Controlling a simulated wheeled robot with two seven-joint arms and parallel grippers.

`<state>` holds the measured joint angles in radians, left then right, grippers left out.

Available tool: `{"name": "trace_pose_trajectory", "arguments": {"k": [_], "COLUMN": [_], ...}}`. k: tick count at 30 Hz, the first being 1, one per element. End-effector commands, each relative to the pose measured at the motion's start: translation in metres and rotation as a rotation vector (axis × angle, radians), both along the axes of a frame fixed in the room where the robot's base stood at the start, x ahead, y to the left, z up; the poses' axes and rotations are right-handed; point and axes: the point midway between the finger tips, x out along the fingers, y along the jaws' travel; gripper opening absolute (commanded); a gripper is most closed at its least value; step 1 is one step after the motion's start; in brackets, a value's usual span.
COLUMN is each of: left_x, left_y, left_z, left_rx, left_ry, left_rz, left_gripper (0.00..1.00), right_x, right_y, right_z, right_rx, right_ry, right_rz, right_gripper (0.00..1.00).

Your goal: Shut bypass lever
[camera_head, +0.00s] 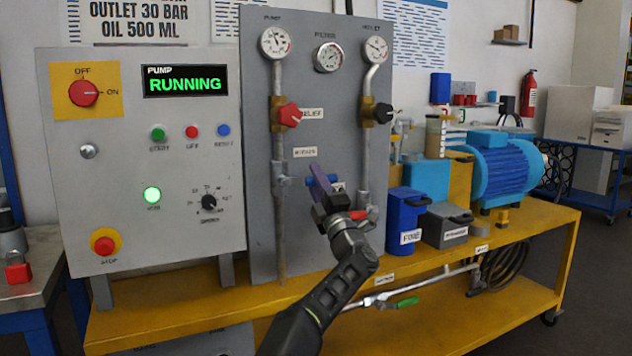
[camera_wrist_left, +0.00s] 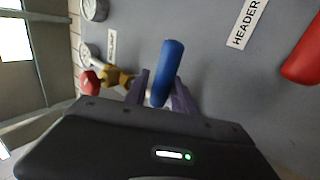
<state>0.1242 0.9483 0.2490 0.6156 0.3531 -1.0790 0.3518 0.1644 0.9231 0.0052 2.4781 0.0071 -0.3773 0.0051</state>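The blue bypass lever (camera_head: 322,181) is on the grey panel, under a small label that seems to read BYPASS. My left gripper (camera_head: 318,188) is at it and partly covers it. In the left wrist view the blue lever (camera_wrist_left: 168,72) passes between the two purple fingers (camera_wrist_left: 160,90), one on each side. Whether both fingers press on it cannot be told. The lever's pivot is hidden. My right gripper is not in view.
A red handle (camera_head: 358,214) is right of my gripper; a red handle also shows in the wrist view (camera_wrist_left: 303,55), near the HEADER label (camera_wrist_left: 246,24). A red relief knob (camera_head: 290,115) and black knob (camera_head: 383,113) are above. The pump display (camera_head: 186,82) reads RUNNING.

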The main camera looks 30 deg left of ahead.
Motion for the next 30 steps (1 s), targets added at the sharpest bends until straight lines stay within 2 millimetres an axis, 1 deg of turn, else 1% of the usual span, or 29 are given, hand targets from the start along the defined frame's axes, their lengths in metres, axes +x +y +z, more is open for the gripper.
{"name": "trace_pose_trajectory", "arguments": {"k": [1, 5, 17, 24, 30], "left_x": [0.000, 0.001, -0.001, -0.011, -0.024], "left_y": [0.000, 0.000, -0.004, -0.018, -0.037], "left_z": [0.000, -0.001, -0.005, -0.018, -0.032], "left_rx": [0.001, 0.000, 0.000, 0.001, 0.001], "left_ry": [0.001, 0.002, 0.003, 0.005, 0.004], "left_rz": [0.000, 0.000, -0.001, -0.002, -0.002], "left_gripper": [0.35, 0.45, 0.45, 0.45, 0.45], "right_x": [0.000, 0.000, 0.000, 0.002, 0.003], "right_y": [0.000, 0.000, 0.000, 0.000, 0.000], "right_z": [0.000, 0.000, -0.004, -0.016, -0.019], "right_rx": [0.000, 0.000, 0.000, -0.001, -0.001], "right_ry": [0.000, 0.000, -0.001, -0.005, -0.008], "right_rz": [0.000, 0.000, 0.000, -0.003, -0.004], "right_gripper": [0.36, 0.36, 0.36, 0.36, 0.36]}}
